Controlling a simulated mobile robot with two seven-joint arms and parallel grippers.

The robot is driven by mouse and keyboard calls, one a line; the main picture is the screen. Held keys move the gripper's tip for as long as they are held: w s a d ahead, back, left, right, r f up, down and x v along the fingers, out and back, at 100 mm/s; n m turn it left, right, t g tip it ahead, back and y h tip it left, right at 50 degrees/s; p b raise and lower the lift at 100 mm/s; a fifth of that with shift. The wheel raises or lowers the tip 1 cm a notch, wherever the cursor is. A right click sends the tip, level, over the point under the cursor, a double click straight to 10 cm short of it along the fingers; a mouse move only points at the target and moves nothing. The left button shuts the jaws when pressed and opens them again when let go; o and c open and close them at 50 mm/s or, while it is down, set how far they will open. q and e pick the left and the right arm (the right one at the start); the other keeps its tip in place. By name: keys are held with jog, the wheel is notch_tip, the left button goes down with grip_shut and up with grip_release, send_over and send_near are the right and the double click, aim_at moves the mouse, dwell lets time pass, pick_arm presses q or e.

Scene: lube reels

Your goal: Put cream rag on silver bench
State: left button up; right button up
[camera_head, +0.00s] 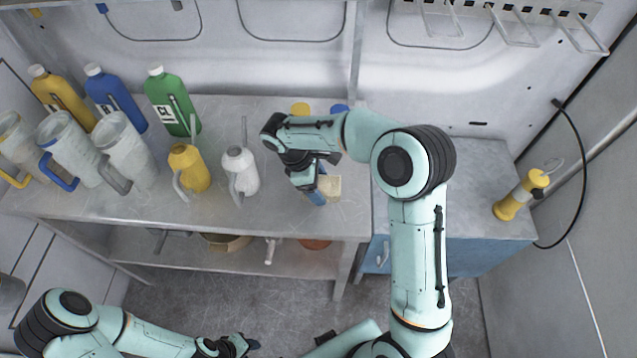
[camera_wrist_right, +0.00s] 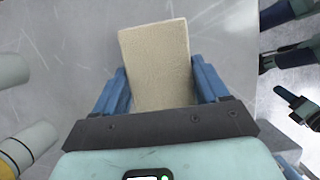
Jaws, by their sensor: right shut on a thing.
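The cream rag (camera_head: 332,187) is a small pale block-like piece. It shows large in the right wrist view (camera_wrist_right: 158,62) between two blue fingers. My right gripper (camera_head: 318,190) is shut on it, pointing down over the right part of the silver bench (camera_head: 285,218). The wrist view shows grey scratched metal behind the rag; I cannot tell whether the rag touches the bench top. My left gripper (camera_head: 240,345) is low in the head view, in front of the bench and away from the rag; its jaw opening is unclear.
A white oil can (camera_head: 242,172) and a yellow one (camera_head: 190,168) stand left of my right gripper. Bottles and clear jugs (camera_head: 128,150) fill the bench's left side. A blue cabinet (camera_head: 455,255) adjoins at right, with a yellow lamp-like item (camera_head: 515,200) on top.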

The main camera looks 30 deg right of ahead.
jog(key=o, duration=1)
jog(key=shift+f, duration=0.1)
jog(key=shift+o, duration=0.2)
pick_arm(q)
jog(key=w+r+p, duration=0.2)
jog(key=shift+w+r, duration=0.35)
pick_arm(e)
jog(key=v, duration=1.2)
pick_arm(q)
jog(key=shift+s, duration=0.1)
